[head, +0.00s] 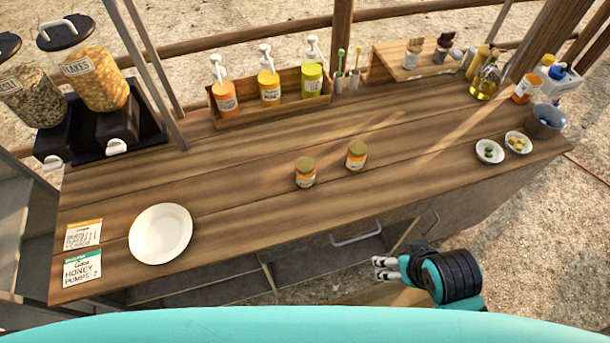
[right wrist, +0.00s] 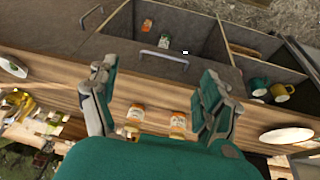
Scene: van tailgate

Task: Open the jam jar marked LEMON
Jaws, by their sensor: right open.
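Two small jam jars with gold lids and orange labels stand upright on the wooden counter (head: 235,190): a left jar (head: 305,174) and a right jar (head: 356,156). The label words are too small to read, so I cannot tell which is LEMON. In the right wrist view, flipped around, the left jar (right wrist: 180,122) is on the right and the right jar (right wrist: 135,114) on the left. My right gripper (head: 380,268) is open and empty, off the counter's front edge, apart from both jars. My left gripper is not in view.
A white plate (head: 161,234) and two cards lie at the left. Cereal dispensers (head: 95,75) stand at the back left, a crate of pump bottles (head: 272,112) at the back. Small bowls (head: 489,151) and an oil bottle (head: 485,82) are at the right. Counter around the jars is clear.

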